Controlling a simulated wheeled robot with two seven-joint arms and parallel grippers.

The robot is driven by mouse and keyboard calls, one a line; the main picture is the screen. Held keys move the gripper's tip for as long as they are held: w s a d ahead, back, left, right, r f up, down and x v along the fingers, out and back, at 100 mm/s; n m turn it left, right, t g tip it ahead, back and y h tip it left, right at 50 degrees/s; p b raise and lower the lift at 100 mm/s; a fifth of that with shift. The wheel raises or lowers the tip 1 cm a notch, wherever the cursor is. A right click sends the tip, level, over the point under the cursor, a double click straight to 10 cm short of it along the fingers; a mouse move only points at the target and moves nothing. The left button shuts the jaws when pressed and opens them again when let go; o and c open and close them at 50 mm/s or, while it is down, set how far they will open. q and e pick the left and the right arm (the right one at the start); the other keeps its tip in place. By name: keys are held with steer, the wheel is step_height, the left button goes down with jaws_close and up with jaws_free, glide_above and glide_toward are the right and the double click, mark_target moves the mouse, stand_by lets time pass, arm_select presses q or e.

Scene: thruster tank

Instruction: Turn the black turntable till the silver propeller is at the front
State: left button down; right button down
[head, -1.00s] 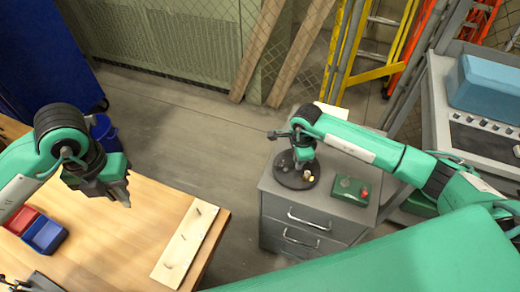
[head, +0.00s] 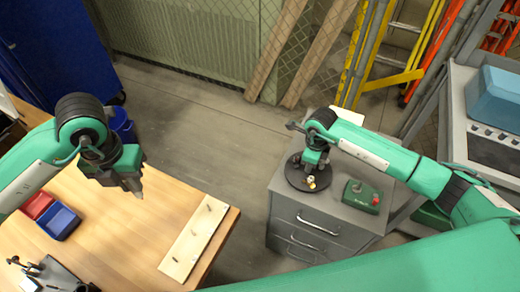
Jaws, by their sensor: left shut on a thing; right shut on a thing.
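The black turntable (head: 294,179) is a round dark disc on top of the grey drawer cabinet. A small pale, yellowish part (head: 311,183) sits near its front edge. I cannot make out a silver propeller; my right gripper and arm cover the disc's back and middle. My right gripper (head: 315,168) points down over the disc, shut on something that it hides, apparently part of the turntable. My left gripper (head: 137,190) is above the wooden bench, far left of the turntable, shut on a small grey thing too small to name.
A green box with a red button (head: 361,196) stands right of the turntable on the cabinet (head: 335,210). The wooden bench (head: 130,235) carries red and blue bins (head: 58,222) and a pale board with pegs (head: 198,240). Open floor lies between bench and cabinet.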

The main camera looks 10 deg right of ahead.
arm_select(q)
steer(key=shift+r, duration=0.1)
arm_select(e)
steer(key=shift+m, duration=0.4)
arm_select(q)
steer(key=shift+r, duration=0.2)
arm_select(e)
steer(key=shift+m, duration=1.6)
arm_select(q)
steer(key=shift+p, duration=0.3)
steer(key=shift+r+p, duration=0.3)
steer(key=shift+r, duration=0.05)
arm_select(e)
steer(key=shift+m, duration=1.7)
arm_select(q)
steer(key=shift+r+p, duration=0.3)
arm_select(e)
steer(key=shift+m, duration=0.9)
arm_select(q)
steer(key=shift+r, duration=0.15)
arm_select(e)
steer(key=shift+m, duration=0.8)
